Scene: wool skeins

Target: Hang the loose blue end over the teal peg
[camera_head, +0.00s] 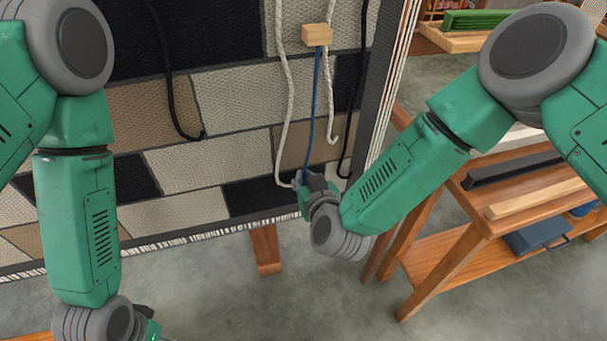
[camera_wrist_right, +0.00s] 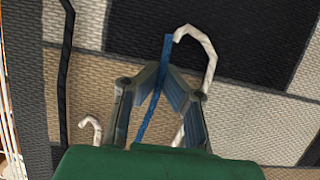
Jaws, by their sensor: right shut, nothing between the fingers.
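The blue strand (camera_head: 317,110) hangs from a small light wooden block (camera_head: 317,34) in front of the woven panel. It runs down to my right gripper (camera_head: 310,184). In the right wrist view the blue strand (camera_wrist_right: 167,48) passes by the meeting fingertips, and its tip shows beyond them. The right gripper (camera_wrist_right: 165,70) is shut; the strand overlaps it without being gripped. I cannot make out a teal peg in either view. My left gripper (camera_head: 150,328) is at the bottom edge, mostly cut off, so its fingers cannot be read.
The woven panel (camera_head: 165,178) fills the back. A wooden bench (camera_head: 470,205) with bars on it stands right. Grey floor (camera_head: 215,290) is free below the panel.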

